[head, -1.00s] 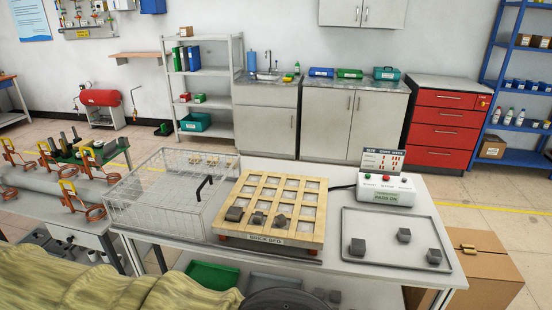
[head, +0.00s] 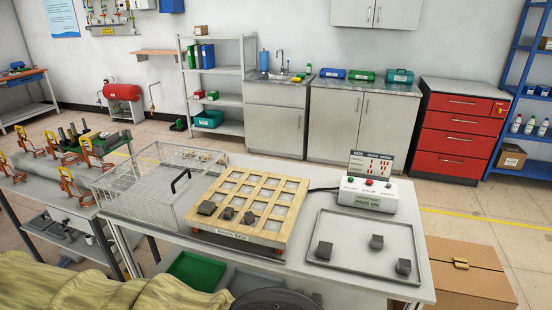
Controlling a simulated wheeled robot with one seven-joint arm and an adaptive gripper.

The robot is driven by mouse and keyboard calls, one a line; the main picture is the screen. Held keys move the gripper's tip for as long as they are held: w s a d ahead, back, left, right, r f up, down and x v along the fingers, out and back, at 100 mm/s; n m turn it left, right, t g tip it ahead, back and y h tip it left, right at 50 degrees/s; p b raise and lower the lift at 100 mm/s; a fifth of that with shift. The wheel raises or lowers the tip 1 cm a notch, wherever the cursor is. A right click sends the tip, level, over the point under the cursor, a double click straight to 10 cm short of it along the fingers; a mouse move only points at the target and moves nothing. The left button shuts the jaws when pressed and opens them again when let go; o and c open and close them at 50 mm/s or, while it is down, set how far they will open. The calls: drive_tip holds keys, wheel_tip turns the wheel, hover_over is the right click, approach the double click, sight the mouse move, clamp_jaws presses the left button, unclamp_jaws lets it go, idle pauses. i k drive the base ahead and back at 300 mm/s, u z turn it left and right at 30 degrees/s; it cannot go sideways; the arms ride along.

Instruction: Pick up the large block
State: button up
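Three dark grey blocks sit on the brick bed (head: 262,185), a pale slatted board on the table. The left one of these (head: 207,208) looks larger than the middle block (head: 227,213) and the right block (head: 248,219). Three more grey blocks lie apart on the grey tray (head: 352,274): a left block (head: 324,250), a back block (head: 377,242) and a right block (head: 404,267). I cannot tell for sure which block is the largest. My gripper is not in view.
A wire mesh cage (head: 135,195) with a black handle stands left of the brick bed. A control box (head: 367,196) with buttons stands behind the tray. A cardboard box (head: 470,270) is right of the table. Khaki cloth (head: 120,295) lies in the foreground.

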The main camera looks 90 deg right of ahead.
sight(324, 250)
drive_tip(key=k, duration=1.4)
drive_tip(key=z, duration=1.2)
